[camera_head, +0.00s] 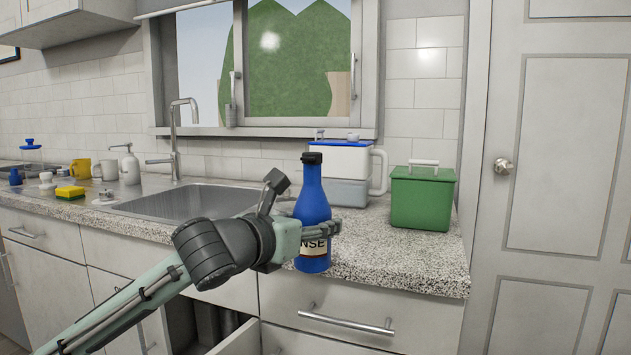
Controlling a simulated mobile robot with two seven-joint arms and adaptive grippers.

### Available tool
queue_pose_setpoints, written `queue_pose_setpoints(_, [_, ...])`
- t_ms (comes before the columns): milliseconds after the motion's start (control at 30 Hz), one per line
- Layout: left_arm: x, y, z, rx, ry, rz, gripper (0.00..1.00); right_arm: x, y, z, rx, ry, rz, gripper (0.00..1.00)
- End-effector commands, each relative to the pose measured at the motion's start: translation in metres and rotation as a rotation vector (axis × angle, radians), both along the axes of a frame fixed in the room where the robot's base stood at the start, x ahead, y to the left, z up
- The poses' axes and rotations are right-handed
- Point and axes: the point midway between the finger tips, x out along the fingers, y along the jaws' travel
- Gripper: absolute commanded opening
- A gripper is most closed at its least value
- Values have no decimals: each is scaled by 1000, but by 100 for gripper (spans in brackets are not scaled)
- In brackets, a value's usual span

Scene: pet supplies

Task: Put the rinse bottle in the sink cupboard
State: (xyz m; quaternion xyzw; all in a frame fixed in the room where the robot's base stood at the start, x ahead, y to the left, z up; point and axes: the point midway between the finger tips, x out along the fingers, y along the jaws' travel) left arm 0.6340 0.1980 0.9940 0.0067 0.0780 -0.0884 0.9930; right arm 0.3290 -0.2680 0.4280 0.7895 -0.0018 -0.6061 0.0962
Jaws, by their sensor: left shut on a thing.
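The rinse bottle (312,204) is blue with a black cap and a pale label on which "NSE" shows. It is upright in front of the counter's front edge. My left gripper (316,228) is shut on its body, with a finger across the label. The sink cupboard (184,322) is below the sink at the bottom of the view, behind and below my left arm. Its front stands open on a dark inside with a pipe; much of it is hidden by my arm and the picture's edge. My right gripper is not in view.
The speckled counter (400,263) holds a green lidded box (423,200) and a white jug-like container (347,165). The sink (170,205) and tap (174,140) are left of the bottle. A yellow sponge (70,192) lies farther left. A closed drawer (350,310) is below the bottle.

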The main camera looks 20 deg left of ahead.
Motion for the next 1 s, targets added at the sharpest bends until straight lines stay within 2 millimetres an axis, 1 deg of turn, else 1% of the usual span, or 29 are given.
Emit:
queue_pose_setpoints(33, [-11, -1, -19, 6, 1, 8, 0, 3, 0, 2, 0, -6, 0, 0])
queue_pose_setpoints(67, [-17, -2, -30, 6, 2, 13, 0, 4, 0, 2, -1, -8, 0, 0])
queue_pose_setpoints(100, [-25, -3, -47, 5, 4, 24, 0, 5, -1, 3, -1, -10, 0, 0])
queue_pose_setpoints(167, [-39, -5, -73, 3, 7, 39, 0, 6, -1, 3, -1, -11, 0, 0])
queue_pose_setpoints(200, [-48, -7, -92, 3, 10, 50, 0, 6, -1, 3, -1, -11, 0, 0])
queue_pose_setpoints(267, [-63, -9, -120, 0, 11, 67, 0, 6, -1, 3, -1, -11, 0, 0])
queue_pose_setpoints(300, [-72, -9, -137, -1, 10, 79, 0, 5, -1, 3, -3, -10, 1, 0])
queue_pose_setpoints(367, [-84, -11, -160, -2, 9, 97, 0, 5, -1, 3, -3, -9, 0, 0])
queue_pose_setpoints(400, [-92, -11, -175, -3, 10, 107, 0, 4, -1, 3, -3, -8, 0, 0])
queue_pose_setpoints(500, [-108, -13, -206, -5, 6, 129, 0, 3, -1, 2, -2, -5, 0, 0])
queue_pose_setpoints(600, [-121, -14, -231, -4, 3, 147, 0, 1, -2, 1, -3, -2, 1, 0])
queue_pose_setpoints(800, [-143, -17, -274, -2, 0, 178, 0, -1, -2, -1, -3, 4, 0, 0])
queue_pose_setpoints(1000, [-139, -30, -270, -22, 4, 157, 0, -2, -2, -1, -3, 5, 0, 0])
